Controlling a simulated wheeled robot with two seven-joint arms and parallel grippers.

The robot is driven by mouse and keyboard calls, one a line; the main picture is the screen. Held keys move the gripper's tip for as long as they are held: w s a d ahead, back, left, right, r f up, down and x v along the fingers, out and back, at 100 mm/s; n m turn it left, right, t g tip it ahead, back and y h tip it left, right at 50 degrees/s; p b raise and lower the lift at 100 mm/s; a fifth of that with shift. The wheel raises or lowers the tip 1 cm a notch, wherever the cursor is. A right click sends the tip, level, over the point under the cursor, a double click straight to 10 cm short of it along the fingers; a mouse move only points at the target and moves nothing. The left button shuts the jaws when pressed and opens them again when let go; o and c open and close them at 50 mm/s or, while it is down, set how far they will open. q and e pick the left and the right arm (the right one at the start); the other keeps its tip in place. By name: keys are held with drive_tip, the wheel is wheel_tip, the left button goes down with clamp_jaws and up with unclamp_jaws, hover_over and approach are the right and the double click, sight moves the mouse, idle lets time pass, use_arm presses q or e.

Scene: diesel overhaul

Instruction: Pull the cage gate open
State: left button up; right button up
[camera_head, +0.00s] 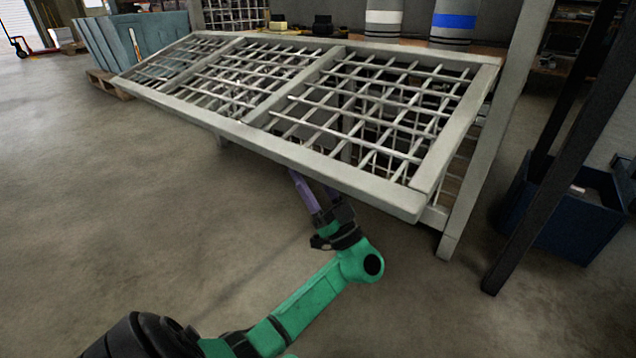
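The cage gate (300,155) is a long pale grey framed panel with a bar grid and cross members. It stretches from the upper left to the right of centre in the head view, slanting with its near long edge toward me. A pale grey cage post (489,140) stands at its right end. My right gripper is out of view.
A dark post (560,150) and a blue bin (570,212) stand on the right. White and grey cylinders (384,20) stand behind the gate. Blue-grey panels on a wooden pallet (108,84) are at the far left. The concrete floor at left is clear.

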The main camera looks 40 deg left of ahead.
use_arm(q)
drive_tip(key=shift+w+d+f, duration=0.2)
drive_tip(key=shift+d+f, duration=0.2)
drive_tip(key=shift+d, duration=0.1)
drive_tip(key=shift+w+d+f, duration=0.15)
drive_tip(key=shift+d+f, duration=0.25)
drive_tip(key=shift+d, duration=0.05)
